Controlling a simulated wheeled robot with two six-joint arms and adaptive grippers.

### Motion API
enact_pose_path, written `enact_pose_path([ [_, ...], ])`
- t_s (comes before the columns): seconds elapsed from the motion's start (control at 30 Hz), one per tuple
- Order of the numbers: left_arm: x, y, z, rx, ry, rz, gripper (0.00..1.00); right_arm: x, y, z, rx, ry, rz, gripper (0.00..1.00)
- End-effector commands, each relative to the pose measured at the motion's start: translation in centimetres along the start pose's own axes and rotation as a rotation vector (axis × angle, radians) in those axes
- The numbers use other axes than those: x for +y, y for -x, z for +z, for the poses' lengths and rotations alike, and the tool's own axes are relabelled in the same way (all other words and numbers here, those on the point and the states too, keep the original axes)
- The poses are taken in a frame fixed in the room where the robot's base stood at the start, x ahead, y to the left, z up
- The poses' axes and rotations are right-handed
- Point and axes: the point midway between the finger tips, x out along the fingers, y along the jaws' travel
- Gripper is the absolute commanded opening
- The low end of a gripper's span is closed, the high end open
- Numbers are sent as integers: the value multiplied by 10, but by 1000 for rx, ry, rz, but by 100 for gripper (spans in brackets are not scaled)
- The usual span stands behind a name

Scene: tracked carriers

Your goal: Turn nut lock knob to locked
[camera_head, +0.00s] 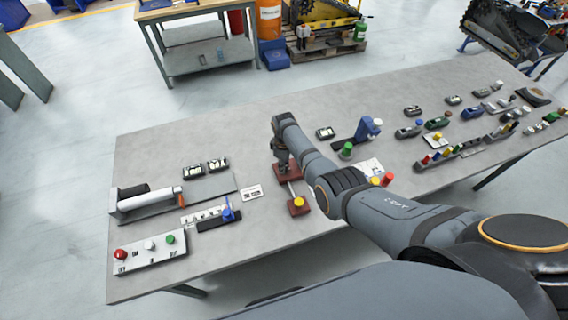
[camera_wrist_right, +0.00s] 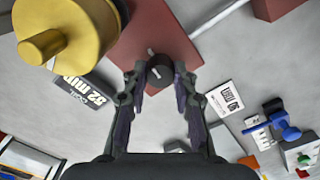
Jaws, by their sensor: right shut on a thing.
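A small dark round knob (camera_wrist_right: 159,73) with a pale pointer line sits on a dark red block (camera_wrist_right: 160,35) in the right wrist view. My right gripper (camera_wrist_right: 160,78) has its two fingers on either side of the knob, shut on it. In the head view my right gripper (camera_head: 282,164) points down over the far red block (camera_head: 291,172), on the grey table. The gripper hides the knob there. My left gripper is not in view.
A large yellow round part (camera_wrist_right: 65,38) stands close to the left finger in the wrist view. A nearer red block carries a yellow knob (camera_head: 299,202). A button panel (camera_head: 150,252) lies at left. Several small controls crowd the table's right side.

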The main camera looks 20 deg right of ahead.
Motion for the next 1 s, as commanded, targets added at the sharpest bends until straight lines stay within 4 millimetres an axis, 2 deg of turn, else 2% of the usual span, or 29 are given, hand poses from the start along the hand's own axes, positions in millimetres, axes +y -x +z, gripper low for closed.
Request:
enact_pose_path([
  [0.33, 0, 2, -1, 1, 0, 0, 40, 2, 2, -1, 4, 105, 5, 0],
  [0.8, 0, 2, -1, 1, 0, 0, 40, 2, 2, -1, 3, 118, 6, 0],
  [0.83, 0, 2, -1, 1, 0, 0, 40, 2, 2, -1, 3, 118, 6, 29],
  [1.0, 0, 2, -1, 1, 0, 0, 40, 2, 2, -1, 2, 117, 4, 50],
])
